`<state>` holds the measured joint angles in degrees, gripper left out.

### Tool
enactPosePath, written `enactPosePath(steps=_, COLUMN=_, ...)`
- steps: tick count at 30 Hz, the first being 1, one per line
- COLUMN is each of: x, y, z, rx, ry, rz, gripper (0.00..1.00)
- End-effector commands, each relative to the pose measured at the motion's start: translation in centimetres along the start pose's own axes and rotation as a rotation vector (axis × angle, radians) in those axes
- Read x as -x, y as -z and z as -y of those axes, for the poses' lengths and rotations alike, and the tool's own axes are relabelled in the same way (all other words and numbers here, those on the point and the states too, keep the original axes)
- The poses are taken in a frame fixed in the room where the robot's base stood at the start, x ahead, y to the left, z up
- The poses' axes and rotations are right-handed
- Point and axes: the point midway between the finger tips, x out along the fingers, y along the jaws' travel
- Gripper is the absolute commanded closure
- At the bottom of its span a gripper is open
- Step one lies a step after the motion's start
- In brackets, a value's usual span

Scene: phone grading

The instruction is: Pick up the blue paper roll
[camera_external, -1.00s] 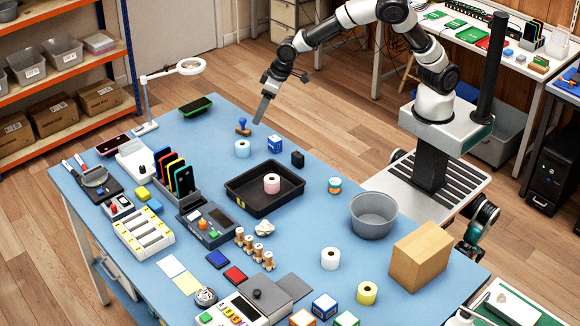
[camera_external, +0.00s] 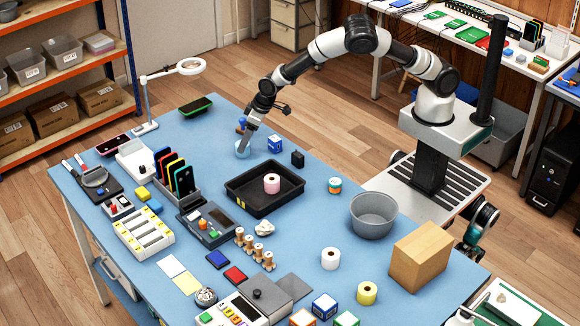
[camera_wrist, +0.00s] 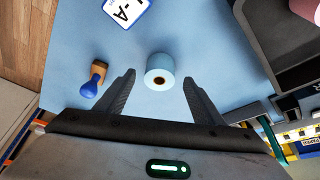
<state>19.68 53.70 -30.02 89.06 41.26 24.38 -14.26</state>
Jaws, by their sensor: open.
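The light blue paper roll (camera_external: 241,151) stands upright on the blue table near its far edge. In the external view my gripper (camera_external: 244,147) is down at the roll and partly covers it. In the wrist view the roll (camera_wrist: 160,71) lies just beyond and between the two fingertips, with its dark core hole facing up. My gripper (camera_wrist: 159,77) is open, with a finger on each side and visible space between each finger and the roll. Nothing is held.
A stamp with a blue handle (camera_wrist: 93,80) stands close left of the fingers in the wrist view. A blue and white box (camera_external: 275,144) and a black tray (camera_external: 240,196) holding a pink roll (camera_external: 272,183) are nearby. White (camera_external: 331,258) and yellow (camera_external: 367,293) rolls stand farther forward.

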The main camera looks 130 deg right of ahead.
Motion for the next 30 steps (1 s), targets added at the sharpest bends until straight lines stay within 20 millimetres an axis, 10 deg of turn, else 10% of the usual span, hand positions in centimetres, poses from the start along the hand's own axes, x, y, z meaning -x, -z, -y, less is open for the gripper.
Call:
enactPosePath(steps=15, x=-3.5, y=0.2, z=0.0, rx=0.001, ry=0.000, rz=0.000, gripper=0.38)
enactPosePath(steps=23, x=-3.5, y=0.2, z=0.0, rx=0.001, ry=0.000, rz=0.000, gripper=0.82)
enactPosePath(steps=30, x=-3.4, y=0.3, z=0.0, rx=0.001, ry=0.000, rz=-0.001, gripper=0.84)
